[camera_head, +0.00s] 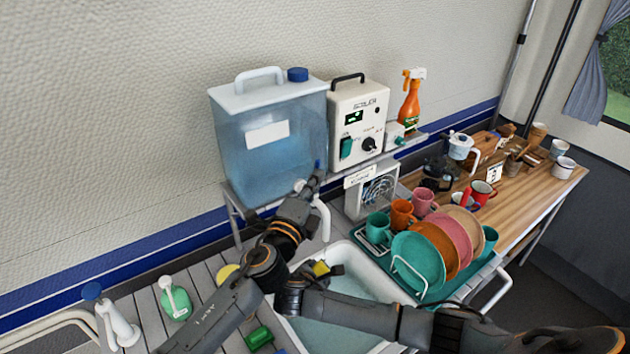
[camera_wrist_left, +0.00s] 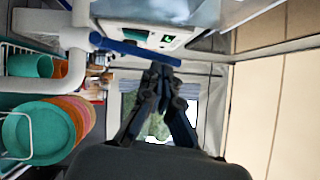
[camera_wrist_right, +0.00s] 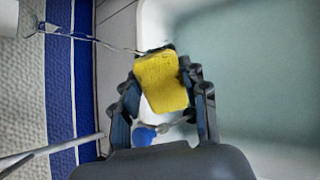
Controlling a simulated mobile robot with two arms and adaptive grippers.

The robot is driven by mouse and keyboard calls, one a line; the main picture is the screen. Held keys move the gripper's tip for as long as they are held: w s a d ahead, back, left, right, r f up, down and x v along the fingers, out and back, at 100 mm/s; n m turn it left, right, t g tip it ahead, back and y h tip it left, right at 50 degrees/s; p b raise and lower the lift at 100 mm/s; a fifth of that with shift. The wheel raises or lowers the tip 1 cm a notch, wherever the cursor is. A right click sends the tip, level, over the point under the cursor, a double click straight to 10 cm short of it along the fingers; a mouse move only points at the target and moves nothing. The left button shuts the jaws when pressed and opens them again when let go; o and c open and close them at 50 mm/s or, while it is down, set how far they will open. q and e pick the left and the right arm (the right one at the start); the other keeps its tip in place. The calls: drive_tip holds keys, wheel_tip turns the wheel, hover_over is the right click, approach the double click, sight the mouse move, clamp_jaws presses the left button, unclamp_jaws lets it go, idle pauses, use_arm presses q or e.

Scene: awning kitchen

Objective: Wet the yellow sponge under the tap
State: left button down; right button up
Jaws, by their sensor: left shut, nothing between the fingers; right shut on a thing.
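The yellow sponge (camera_head: 321,268) is held over the white sink (camera_head: 398,292), below the white tap spout (camera_head: 324,218). My right gripper (camera_wrist_right: 162,95) is shut on the sponge, which also shows in the right wrist view (camera_wrist_right: 160,82). A thin clear streak (camera_wrist_right: 95,42), looking like running water, reaches the sponge's edge there. My left gripper (camera_head: 314,178) is shut and empty beside the tap's blue lever (camera_head: 318,165). In the left wrist view its fingertips (camera_wrist_left: 160,68) are close to the end of the blue lever (camera_wrist_left: 125,47); whether they touch is unclear.
A blue water tank (camera_head: 270,145) and a white control box (camera_head: 358,120) stand above the sink. A dish rack with plates (camera_head: 418,262) is at its right. A green bottle (camera_head: 175,300) and a white bottle (camera_head: 118,325) stand on the left slats.

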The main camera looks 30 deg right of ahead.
use_arm(q)
drive_tip(key=shift+r, duration=0.1)
drive_tip(key=shift+w+a+r, duration=0.1)
drive_tip(key=shift+w+r, duration=0.2)
drive_tip(key=shift+w, duration=0.5)
drive_tip(key=shift+s, duration=0.1)
